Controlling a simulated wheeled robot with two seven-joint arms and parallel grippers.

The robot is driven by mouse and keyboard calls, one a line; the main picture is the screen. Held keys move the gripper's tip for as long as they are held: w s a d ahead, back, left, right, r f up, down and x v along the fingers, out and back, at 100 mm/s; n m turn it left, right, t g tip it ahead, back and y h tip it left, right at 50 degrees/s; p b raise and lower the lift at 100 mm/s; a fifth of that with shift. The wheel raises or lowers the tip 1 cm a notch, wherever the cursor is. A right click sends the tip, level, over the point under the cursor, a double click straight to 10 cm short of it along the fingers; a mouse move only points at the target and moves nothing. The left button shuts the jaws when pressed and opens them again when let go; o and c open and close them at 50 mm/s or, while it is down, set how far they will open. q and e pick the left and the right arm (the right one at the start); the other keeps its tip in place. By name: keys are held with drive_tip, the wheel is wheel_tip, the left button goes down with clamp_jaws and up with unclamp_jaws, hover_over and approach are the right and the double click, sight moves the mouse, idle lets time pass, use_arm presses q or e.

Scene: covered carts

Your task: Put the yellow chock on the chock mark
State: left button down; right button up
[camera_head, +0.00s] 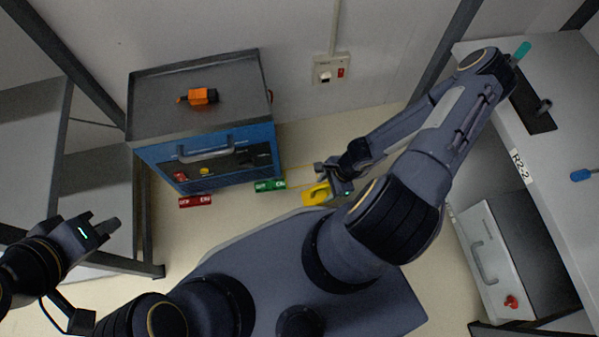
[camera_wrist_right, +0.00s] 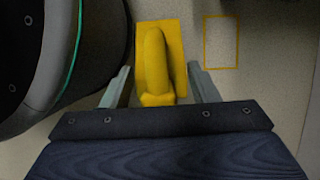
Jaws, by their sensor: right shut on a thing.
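The yellow chock (camera_head: 317,194) is near the floor beside my base, at my right gripper (camera_head: 328,178). In the right wrist view the chock (camera_wrist_right: 156,60) lies between the two fingers, and my right gripper (camera_wrist_right: 160,86) is shut on it. I cannot tell whether the chock touches the floor. The chock mark (camera_wrist_right: 237,42), a thin yellow rectangle outline on the floor, is to the right of the chock in the wrist view, apart from it and empty. My left gripper (camera_head: 111,228) is at the left, away from the chock; its finger gap is not clear.
A blue cart (camera_head: 205,140) with a grey top stands at the back, an orange item (camera_head: 203,96) on it. Green (camera_head: 270,185) and red (camera_head: 195,201) blocks lie on the floor by it. A shelf (camera_head: 95,215) is left; a white worktop (camera_head: 545,150) is right.

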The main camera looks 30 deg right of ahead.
drive_tip(key=shift+w+f, duration=0.15)
drive_tip(key=shift+w, duration=0.1)
drive_tip(key=w+f+b, duration=0.1)
drive_tip(key=w+f, duration=0.3)
drive_tip(key=w+d+f+b, duration=0.1)
drive_tip(key=w+f+b, duration=0.1)
drive_tip(key=w+f, duration=0.2)
drive_tip(key=w+f+b, duration=0.1)
drive_tip(key=w+f, duration=0.3)
drive_tip(key=w, duration=0.1)
drive_tip(key=shift+w+d+f, duration=0.15)
drive_tip(key=shift+w+f, duration=0.05)
drive_tip(key=shift+f, duration=0.2)
drive_tip(key=o, duration=1.2)
